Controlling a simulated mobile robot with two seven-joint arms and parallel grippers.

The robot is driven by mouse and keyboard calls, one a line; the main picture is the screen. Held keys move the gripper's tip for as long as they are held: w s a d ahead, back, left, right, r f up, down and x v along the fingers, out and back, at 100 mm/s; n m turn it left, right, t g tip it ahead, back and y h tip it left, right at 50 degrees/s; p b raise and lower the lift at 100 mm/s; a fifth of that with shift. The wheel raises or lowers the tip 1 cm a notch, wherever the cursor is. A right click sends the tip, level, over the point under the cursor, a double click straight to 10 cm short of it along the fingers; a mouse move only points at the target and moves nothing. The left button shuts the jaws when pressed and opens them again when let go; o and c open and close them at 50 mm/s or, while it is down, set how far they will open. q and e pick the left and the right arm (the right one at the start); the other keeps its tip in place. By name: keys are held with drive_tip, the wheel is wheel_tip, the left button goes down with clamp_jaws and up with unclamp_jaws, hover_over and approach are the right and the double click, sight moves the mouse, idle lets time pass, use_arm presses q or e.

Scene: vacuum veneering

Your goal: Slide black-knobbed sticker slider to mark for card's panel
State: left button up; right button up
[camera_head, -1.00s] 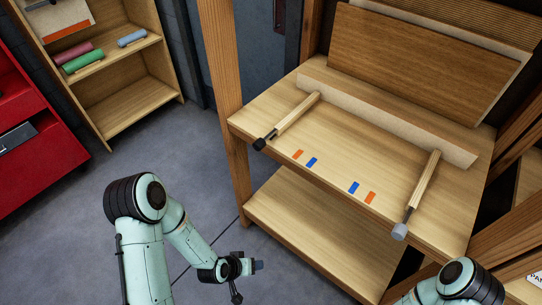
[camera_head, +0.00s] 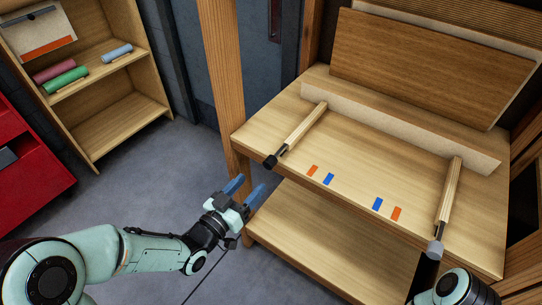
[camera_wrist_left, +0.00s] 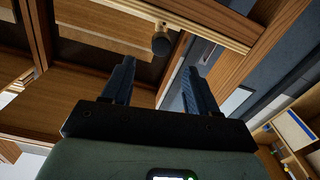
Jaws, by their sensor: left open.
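The black-knobbed slider (camera_head: 304,126) is a wooden bar lying on the wooden bench top (camera_head: 350,165). Its black knob (camera_head: 270,161) sticks out past the bench's front left edge and also shows in the left wrist view (camera_wrist_left: 161,44). Orange (camera_head: 313,170) and blue (camera_head: 328,179) marks lie to its right, with another blue (camera_head: 377,204) and orange mark (camera_head: 396,214) farther right. A card (camera_head: 38,30) with an orange stripe stands on the left shelf. My left gripper (camera_head: 247,190) is open and empty, just below and left of the knob, apart from it. My right gripper is not visible.
A grey-knobbed slider (camera_head: 449,195) lies at the bench's right. A wooden upright (camera_head: 222,85) stands close behind my left gripper. A brown panel (camera_head: 420,65) leans at the back. Colored rolls (camera_head: 66,79) lie on the left shelf. The floor at left is clear.

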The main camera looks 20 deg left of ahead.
sight(267, 166)
use_arm(q)
drive_tip(key=x, duration=1.1)
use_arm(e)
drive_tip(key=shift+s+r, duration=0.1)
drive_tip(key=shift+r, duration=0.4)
